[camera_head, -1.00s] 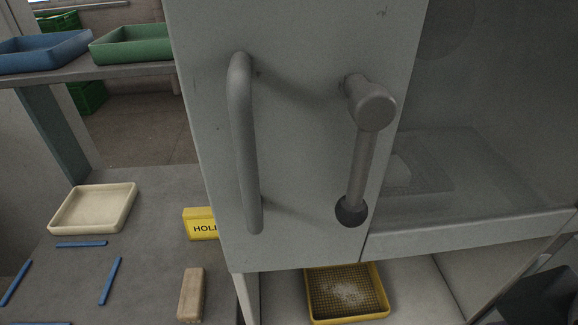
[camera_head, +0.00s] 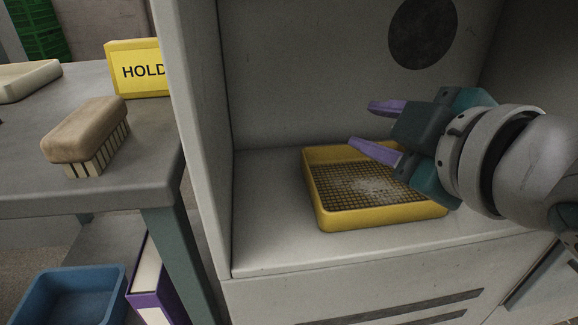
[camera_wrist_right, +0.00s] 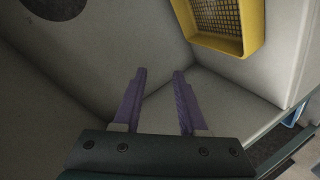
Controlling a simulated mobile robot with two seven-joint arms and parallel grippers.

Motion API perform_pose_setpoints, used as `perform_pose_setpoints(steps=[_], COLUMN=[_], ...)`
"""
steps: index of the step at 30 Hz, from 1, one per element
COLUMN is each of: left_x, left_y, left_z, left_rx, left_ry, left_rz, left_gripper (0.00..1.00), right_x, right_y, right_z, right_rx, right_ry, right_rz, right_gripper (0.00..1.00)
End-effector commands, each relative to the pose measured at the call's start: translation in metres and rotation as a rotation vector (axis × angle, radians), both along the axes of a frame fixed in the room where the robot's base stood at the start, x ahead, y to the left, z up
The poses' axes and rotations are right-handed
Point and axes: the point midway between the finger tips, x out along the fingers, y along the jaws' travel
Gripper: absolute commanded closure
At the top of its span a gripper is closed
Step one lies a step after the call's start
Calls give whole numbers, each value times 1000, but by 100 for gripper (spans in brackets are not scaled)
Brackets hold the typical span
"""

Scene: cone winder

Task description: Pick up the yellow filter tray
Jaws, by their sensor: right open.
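The yellow filter tray (camera_head: 335,218) lies flat on the floor of a grey open compartment in the head view. It has a dark mesh bottom with pale dust or lint in the middle. My right gripper (camera_head: 368,128) reaches in from the right, above the tray, with its purple fingers apart and empty. The gripper and wrist hide the tray's right back part. In the right wrist view the tray (camera_wrist_right: 247,42) shows at the top right, and the open fingers (camera_wrist_right: 158,75) are clear of it. My left gripper is not in view.
The compartment's left wall (camera_head: 198,130) stands between the tray and a grey table (camera_head: 125,190). On the table are a wooden brush (camera_head: 88,132), a yellow HOLD sign (camera_head: 138,70) and a cream tray (camera_head: 28,82). A blue bin (camera_head: 70,298) stands below.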

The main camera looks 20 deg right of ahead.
Motion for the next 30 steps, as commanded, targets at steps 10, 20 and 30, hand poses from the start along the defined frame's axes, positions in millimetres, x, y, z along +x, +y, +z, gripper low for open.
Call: perform_pose_setpoints(steps=[10, 20, 30], left_x=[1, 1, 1], left_y=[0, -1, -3], left_z=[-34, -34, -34], left_rx=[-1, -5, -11], left_ry=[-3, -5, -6], left_rz=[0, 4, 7], left_gripper=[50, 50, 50], right_x=[47, 16, -22], right_y=[105, 45, -84], right_z=[92, -6, -33], right_rx=[-1204, -2071, 1916], right_ry=[-859, -989, 657], right_rz=[774, 1731, -2185], right_gripper=[59, 59, 59])
